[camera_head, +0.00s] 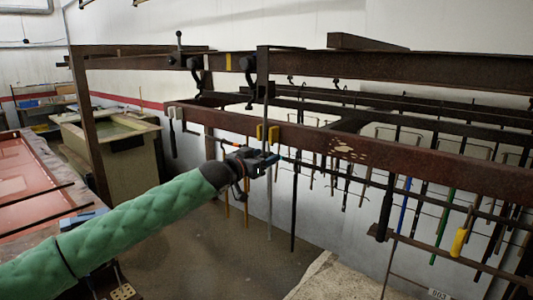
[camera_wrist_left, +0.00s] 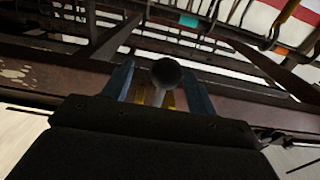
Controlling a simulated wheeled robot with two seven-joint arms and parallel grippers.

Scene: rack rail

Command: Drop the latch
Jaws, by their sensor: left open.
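A lever with a dark round knob (camera_wrist_left: 166,72) and a pale shaft shows in the left wrist view. I take it to be the latch. Two yellow pieces flank its shaft; yellow pieces (camera_head: 273,133) also show on the front rusty rail (camera_head: 225,119) in the head view. My left gripper (camera_head: 270,160) is just below those pieces, at the rail's front face. In the left wrist view its blue fingers (camera_wrist_left: 160,88) are open on either side of the lever. I cannot tell whether they touch it. The lever is not clear in the head view. My right gripper is not in view.
A higher rusty beam (camera_head: 310,65) carries black hooks (camera_head: 247,70) and a knobbed lever (camera_head: 179,45). Several tools hang behind the front rail, including a yellow-handled one (camera_head: 458,242). A post (camera_head: 90,120) stands at left. The floor below is partly clear.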

